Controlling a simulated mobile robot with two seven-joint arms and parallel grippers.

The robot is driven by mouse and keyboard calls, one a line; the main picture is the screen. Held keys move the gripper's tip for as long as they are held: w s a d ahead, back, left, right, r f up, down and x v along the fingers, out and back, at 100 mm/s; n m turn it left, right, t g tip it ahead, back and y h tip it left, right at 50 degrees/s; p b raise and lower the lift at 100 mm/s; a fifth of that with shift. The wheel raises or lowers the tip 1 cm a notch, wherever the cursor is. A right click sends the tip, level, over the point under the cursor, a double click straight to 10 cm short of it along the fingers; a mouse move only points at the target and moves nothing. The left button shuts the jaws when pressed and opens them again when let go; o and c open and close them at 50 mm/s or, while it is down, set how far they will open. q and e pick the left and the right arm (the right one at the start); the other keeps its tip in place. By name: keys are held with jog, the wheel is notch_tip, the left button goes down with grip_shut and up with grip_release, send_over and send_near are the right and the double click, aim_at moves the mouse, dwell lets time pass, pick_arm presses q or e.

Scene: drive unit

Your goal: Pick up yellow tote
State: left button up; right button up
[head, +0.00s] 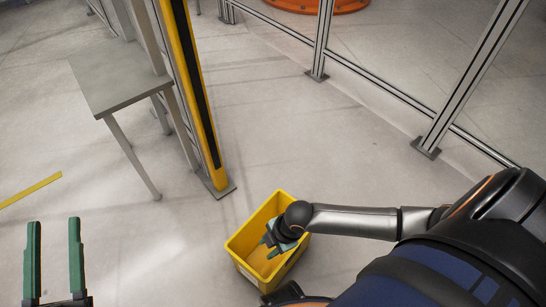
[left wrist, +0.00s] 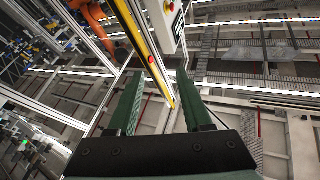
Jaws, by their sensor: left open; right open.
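The yellow tote (head: 246,240) stands on the floor at the bottom middle of the head view, its open top facing up. My right gripper (head: 268,247) is open and is over the tote's opening, with its green fingers pointing down-left. I cannot tell whether the fingers touch the tote. My left gripper (head: 54,252) is open and empty at the lower left, well away from the tote. Its green fingers also show in the left wrist view (left wrist: 160,103), with nothing between them but distant background.
A yellow and black post (head: 197,90) stands on a floor plate just behind the tote. A small grey table (head: 118,77) stands to its left. A metal-framed fence (head: 378,88) runs along the back right. The floor left of the tote is clear.

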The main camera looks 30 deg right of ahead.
pick_arm(q)
jog(key=s+d+r+m+t+h+b, duration=0.1)
jog(key=s+r+m+h+b, duration=0.2)
jog(key=s+m+h+b, duration=0.3)
pick_arm(e)
jog(key=d+f+n+g+h, duration=0.35)
jog(key=d+f, duration=0.45)
jog(key=d, duration=0.3)
jog(key=shift+n+t, duration=0.25)
jog(key=shift+t, duration=0.2)
jog(key=f+b, duration=0.2)
jog(key=f, duration=0.2)
jog(key=f+b, duration=0.3)
jog(key=f, duration=0.1)
jog(key=w+f+b, duration=0.1)
jog(key=f+b, duration=0.1)
jog(key=f, duration=0.2)
jog(key=shift+a+b, duration=0.1)
jog(key=shift+b, duration=0.3)
pick_arm(q)
notch_tip(320, 180, down, 8)
jog(key=d+n, duration=0.1)
jog(key=shift+d+r+h, duration=0.15)
jog(key=shift+d+h, duration=0.05)
jog(key=shift+h, duration=0.1)
pick_arm(e)
jog(key=shift+r, duration=0.15)
